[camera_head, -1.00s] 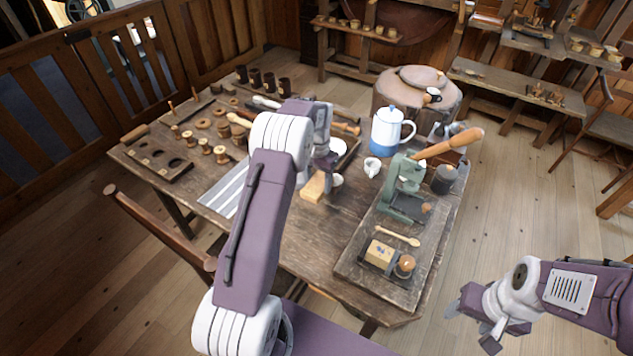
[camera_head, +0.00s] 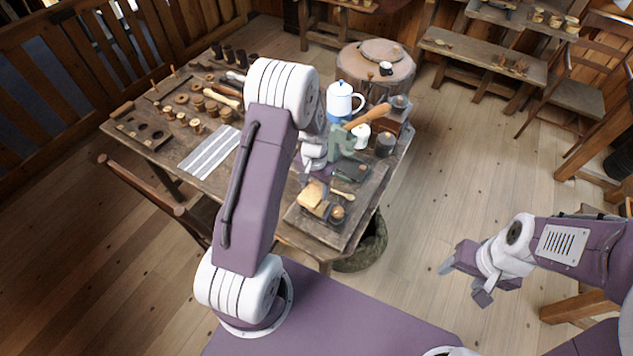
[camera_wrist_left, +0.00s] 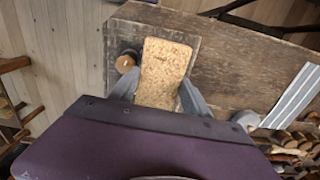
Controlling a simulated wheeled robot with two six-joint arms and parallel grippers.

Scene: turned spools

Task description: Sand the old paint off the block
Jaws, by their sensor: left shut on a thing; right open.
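My left gripper (camera_head: 309,178) is shut on a tan, cork-like sanding block (camera_head: 311,194). In the left wrist view the sanding block (camera_wrist_left: 165,72) sits between the two fingers. It is over the wooden board at the table's front right corner, covering most of the block to be sanded (camera_head: 322,210); only a sliver of that block shows. I cannot tell whether the two touch. A round wooden knob (camera_head: 338,213) is beside them and also shows in the left wrist view (camera_wrist_left: 124,64). My right gripper (camera_head: 465,282) is open and empty, off the table to the right.
A wooden spoon (camera_head: 343,196) lies behind the block. A green press (camera_head: 342,142) with a wooden handle and a blue-white pot (camera_head: 340,98) stand farther back. A striped cloth (camera_head: 208,151) lies left. A basket (camera_head: 368,250) is on the floor below the table's right side.

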